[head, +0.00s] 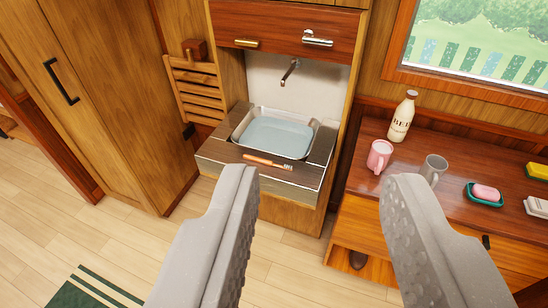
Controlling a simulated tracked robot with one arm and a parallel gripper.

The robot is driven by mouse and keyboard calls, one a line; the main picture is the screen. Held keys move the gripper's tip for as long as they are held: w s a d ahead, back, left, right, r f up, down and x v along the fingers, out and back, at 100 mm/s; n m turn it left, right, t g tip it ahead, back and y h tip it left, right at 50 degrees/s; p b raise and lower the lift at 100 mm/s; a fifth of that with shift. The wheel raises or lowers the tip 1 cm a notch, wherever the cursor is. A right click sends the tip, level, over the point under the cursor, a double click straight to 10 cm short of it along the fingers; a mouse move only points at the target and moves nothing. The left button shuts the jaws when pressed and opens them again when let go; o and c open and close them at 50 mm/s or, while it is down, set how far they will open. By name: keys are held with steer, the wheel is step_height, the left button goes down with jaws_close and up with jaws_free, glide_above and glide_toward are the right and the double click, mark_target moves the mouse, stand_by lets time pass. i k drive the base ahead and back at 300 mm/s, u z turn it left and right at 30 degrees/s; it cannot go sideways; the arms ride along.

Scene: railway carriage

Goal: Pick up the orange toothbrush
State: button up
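The orange toothbrush (265,161) lies flat on the wooden front ledge of the washstand (228,155), just in front of the sink basin (274,135). Its bristle end points right. My gripper (318,180) is open, with its two grey fingers wide apart and nothing between them. The toothbrush shows between the fingers in the picture, beyond the tip of the left finger. The gripper is apart from it.
A tap (290,72) hangs over the basin. A tall cabinet (110,90) stands left. The floor in front is mostly clear.

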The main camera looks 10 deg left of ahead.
mark_target(262, 161)
steer(key=i, duration=1.4)
steer(key=u, duration=0.1)
